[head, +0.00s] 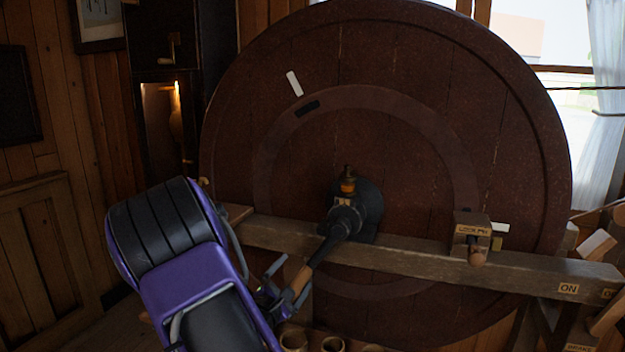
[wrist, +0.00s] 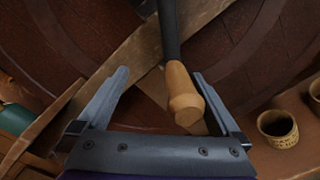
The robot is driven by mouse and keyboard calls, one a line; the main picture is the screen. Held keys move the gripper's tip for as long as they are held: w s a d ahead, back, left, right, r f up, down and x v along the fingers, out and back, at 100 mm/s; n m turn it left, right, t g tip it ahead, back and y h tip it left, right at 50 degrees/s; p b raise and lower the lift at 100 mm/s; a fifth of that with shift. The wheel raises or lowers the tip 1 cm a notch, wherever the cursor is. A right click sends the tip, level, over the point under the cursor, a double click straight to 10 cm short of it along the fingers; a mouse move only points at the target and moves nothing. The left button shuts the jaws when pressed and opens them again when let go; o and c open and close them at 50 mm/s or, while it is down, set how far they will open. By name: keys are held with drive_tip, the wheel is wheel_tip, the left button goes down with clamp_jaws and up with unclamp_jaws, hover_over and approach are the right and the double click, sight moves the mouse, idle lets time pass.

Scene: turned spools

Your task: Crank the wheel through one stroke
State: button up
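The big dark wooden wheel (head: 400,120) stands upright and fills the middle of the head view. A black crank arm (head: 325,245) runs from its hub (head: 362,210) down and left to a tan wooden handle (head: 300,281). My gripper (head: 277,288) is at the handle, low and left of the hub. In the wrist view the handle (wrist: 182,92) lies between the two spread fingers of my gripper (wrist: 160,76). It is close to the right finger, with a clear gap to the left one. The fingers are not closed on it.
A wooden beam (head: 420,258) crosses in front of the wheel. It carries a labelled block with a peg (head: 472,238) and an ON label (head: 568,288). Small round cups (head: 293,340) stand below the handle; one shows right in the wrist view (wrist: 277,128). A dark cabinet stands left.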

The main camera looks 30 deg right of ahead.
drive_tip(key=w+a+r+m+p, duration=0.2)
drive_tip(key=r+m+p, duration=0.15)
drive_tip(key=r, duration=0.25)
drive_tip(key=w+a+r+m+p, duration=0.2)
drive_tip(key=r+m+p, duration=0.1)
drive_tip(key=r+m, duration=0.25)
drive_tip(key=s+d+r+m+b, duration=0.3)
drive_tip(key=s+r+m+b, duration=0.1)
drive_tip(key=r+m, duration=0.3)
drive_tip(key=s+d+r+m+b, duration=0.4)
drive_tip(key=r+m, duration=0.2)
drive_tip(key=m, duration=0.1)
drive_tip(key=shift+r+b, duration=0.35)
idle(0.5)
drive_tip(key=shift+w+a+t, duration=0.2)
drive_tip(key=shift+a+t, duration=0.1)
drive_tip(key=shift+a, duration=0.05)
idle(0.4)
drive_tip(key=v, duration=1.1)
drive_tip(key=shift+s+d+r, duration=0.15)
drive_tip(key=shift+s+d, duration=0.05)
drive_tip(key=shift+d, duration=0.05)
idle(0.4)
